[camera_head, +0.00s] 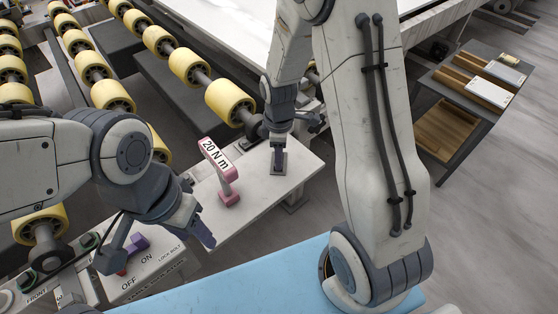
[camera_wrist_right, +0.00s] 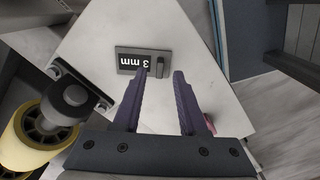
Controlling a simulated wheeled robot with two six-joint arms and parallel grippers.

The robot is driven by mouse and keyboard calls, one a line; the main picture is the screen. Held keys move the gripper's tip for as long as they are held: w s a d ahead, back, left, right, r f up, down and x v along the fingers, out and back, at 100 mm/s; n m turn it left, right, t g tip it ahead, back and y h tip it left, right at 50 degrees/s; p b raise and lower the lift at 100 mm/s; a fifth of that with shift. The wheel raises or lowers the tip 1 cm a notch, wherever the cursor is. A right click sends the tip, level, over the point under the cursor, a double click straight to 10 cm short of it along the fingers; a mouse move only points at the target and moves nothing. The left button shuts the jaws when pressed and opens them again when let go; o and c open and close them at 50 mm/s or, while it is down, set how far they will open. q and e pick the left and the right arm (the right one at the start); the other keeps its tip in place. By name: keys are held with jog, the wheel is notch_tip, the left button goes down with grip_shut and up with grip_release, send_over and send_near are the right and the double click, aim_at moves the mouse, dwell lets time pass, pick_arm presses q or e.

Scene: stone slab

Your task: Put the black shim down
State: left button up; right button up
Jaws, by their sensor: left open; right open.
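The black shim (camera_wrist_right: 128,52), a dark plate marked "3 mm" with a small raised tab, lies flat on the white slab (camera_wrist_right: 100,45) in the right wrist view. In the head view the shim (camera_head: 279,168) shows partly, below my right gripper (camera_head: 279,152). My right gripper's two fingers (camera_wrist_right: 163,75) are open and spread on either side of the tab's line. Whether they touch the shim cannot be told. My left gripper (camera_head: 160,246) is open and empty, above the switch box at the lower left.
A pink tool marked "20 N m" (camera_head: 219,165) stands on the slab, left of the shim. Yellow rollers (camera_head: 190,68) run behind. A shelf with wooden trays (camera_head: 447,127) stands at right. Bare slab surrounds the shim.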

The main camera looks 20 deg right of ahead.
notch_tip(320, 180, up, 8)
jog(key=s+a+r+m, duration=0.3)
jog(key=s+a, duration=0.3)
jog(key=s, duration=0.4)
jog(key=s+a+r+m+y, duration=0.1)
jog(key=s+a+r, duration=0.4)
jog(key=s, duration=0.6)
jog(key=shift+s+a+r+m+p, duration=0.2)
jog(key=shift+a+m+p, duration=0.25)
jog(key=shift+a+m, duration=0.6)
jog(key=shift+a+r, duration=0.1)
jog(key=shift+a, duration=0.05)
notch_tip(320, 180, up, 9)
jog(key=p, duration=0.9)
jog(key=shift+a+n, duration=0.1)
jog(key=shift+n, duration=0.15)
